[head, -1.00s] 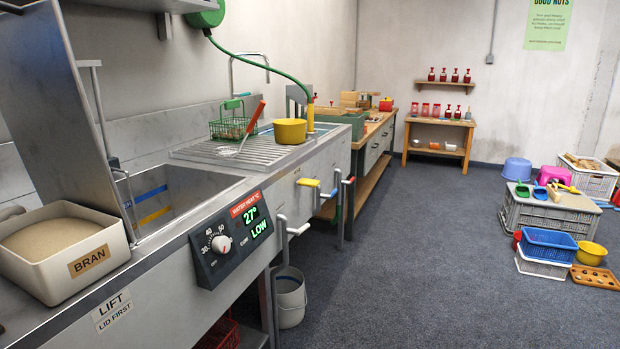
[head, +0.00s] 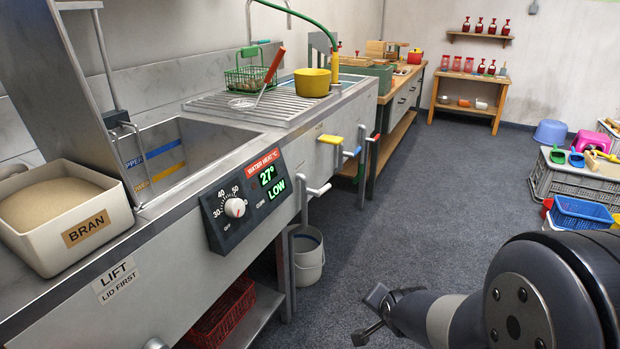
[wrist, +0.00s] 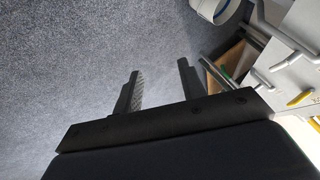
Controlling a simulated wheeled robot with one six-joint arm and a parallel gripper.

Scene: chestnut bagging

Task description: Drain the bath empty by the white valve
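The bath (head: 205,134) is a steel basin at left in the head view, its lid raised. Blue and yellow bands mark its inner wall; I cannot make out the water surface. A white lever handle (head: 318,190), which I take for the white valve, sticks out of the bath's front at the right of the control panel. The panel (head: 245,200) reads 27° and LOW. My gripper (head: 370,317) is low over the floor, to the right of and apart from the white handle. In the wrist view my gripper (wrist: 160,85) is open and empty, its fingers apart.
Yellow (head: 330,139), blue (head: 351,152) and red (head: 372,138) handles line the front further back. A white bucket (head: 308,258) stands below the white handle. A bran tub (head: 95,252) sits at left. Crates (head: 580,184) stand at right. The floor between is clear.

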